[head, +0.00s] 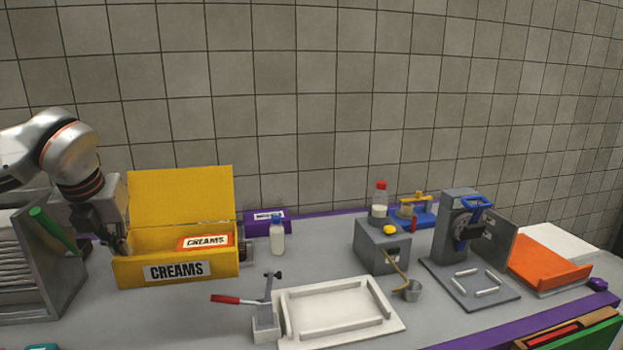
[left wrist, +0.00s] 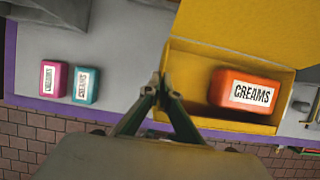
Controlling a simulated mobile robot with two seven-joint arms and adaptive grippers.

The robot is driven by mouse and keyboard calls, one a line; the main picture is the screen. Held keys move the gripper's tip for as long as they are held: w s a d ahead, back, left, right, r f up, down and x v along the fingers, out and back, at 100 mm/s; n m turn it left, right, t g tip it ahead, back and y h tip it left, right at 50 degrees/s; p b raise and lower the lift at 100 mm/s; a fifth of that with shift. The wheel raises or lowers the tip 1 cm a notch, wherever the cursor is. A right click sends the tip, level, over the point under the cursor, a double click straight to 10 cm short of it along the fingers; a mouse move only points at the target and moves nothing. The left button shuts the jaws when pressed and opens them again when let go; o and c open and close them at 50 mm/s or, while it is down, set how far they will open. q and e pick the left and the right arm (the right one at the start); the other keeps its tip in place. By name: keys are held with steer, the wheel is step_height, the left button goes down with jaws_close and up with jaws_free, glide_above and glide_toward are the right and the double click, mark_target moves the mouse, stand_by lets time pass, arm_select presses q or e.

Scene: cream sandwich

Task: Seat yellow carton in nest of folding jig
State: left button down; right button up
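The yellow carton (head: 130,270), labelled CREAMS, stands on the bench at the left with its lid raised at the back. An orange CREAMS box (head: 205,242) lies inside it. The carton and orange box also show in the left wrist view. My left gripper (head: 122,245) is at the carton's left wall, its fingertips nearly together with the thin wall seemingly between them. The white plate with a raised rectangular frame (head: 395,322), which looks like the folding jig's nest, lies empty to the right. A red-handled clamp (head: 265,318) stands at its left edge. My right gripper is out of view.
A white bottle (head: 277,238) and a purple box (head: 265,220) stand right of the carton. A grey rack (head: 50,265) is left. A grey block (head: 382,250) and a blue-handled press (head: 455,225) stand farther right. Pink (left wrist: 53,80) and teal (left wrist: 85,86) boxes lie nearby.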

mark_target(128, 262)
arm_select(q)
steer(key=shift+s+f, duration=0.1)
steer(key=shift+s, duration=0.1)
steer(key=shift+s+d+f+m, duration=0.15)
steer(key=shift+s+m, duration=0.05)
steer(key=shift+m, duration=0.2)
steer(key=f+m, duration=0.1)
steer(key=d+f+m+h, duration=0.1)
steer(key=shift+s+d+m, duration=0.1)
steer(key=shift+m, duration=0.3)
steer(key=s+d+f+m+g, duration=0.3)
steer(key=f+m, duration=0.1)
steer(key=m, duration=0.7)
steer(key=s+d+f+m+g, duration=0.2)
steer(key=s+d+f+m, duration=0.2)
steer(key=m, duration=0.8)
steer(key=s+d+f+m+g, duration=0.3)
steer(key=f+m, duration=0.3)
steer(key=m, duration=0.6)
steer(key=shift+s+d+g, duration=0.3)
steer(key=shift+s+d, duration=0.15)
steer(key=shift+s, duration=0.25)
